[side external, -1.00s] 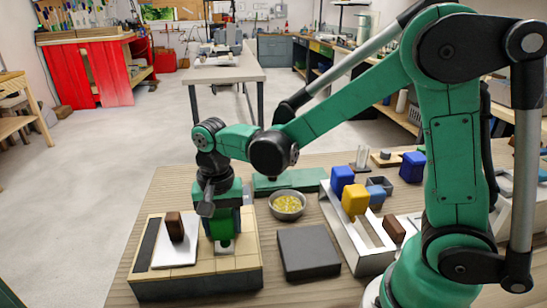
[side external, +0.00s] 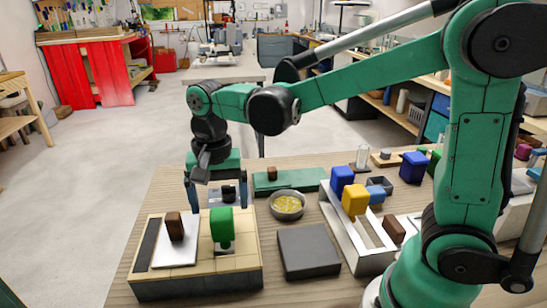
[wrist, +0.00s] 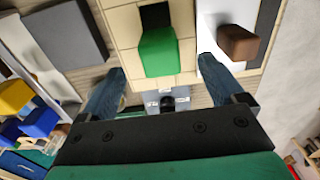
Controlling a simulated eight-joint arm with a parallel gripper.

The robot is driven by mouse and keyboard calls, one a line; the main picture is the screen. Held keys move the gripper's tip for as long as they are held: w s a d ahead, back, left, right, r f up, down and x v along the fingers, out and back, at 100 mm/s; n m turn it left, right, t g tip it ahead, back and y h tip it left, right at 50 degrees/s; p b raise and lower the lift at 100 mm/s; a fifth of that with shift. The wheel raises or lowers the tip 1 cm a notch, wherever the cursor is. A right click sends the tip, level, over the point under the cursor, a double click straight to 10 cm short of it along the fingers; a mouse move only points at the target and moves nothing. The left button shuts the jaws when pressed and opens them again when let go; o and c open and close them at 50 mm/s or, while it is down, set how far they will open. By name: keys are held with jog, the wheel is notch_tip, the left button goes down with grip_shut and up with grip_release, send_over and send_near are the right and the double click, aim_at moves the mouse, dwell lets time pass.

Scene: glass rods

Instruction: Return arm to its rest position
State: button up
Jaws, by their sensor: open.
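My gripper (side external: 216,195) is open and empty, raised above and behind the wooden board (side external: 200,280) in the side view. In the wrist view its two fingers (wrist: 170,88) stand wide apart. A green block (side external: 222,228) stands upright on the board, apart from the fingers; it also shows in the wrist view (wrist: 158,52). A brown block (side external: 175,227) stands on a white plate (side external: 172,254) on the same board, and it shows in the wrist view (wrist: 238,42).
A dark grey pad (side external: 308,252), a metal bowl with yellow contents (side external: 287,207) and a pale rack (side external: 368,262) with blue and yellow blocks (side external: 355,200) lie to the right. A green strip with a small brown block (side external: 272,174) lies behind. Air above the board is clear.

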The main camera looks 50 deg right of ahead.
jog(key=shift+s+d+r, duration=0.2)
jog(key=shift+r, duration=0.15)
jog(key=s+d+r+n+t, duration=0.1)
jog(key=s+d+n+t, duration=0.4)
jog(key=n+t, duration=0.2)
jog(key=shift+s+n, duration=0.15)
jog(key=shift+n, duration=0.85)
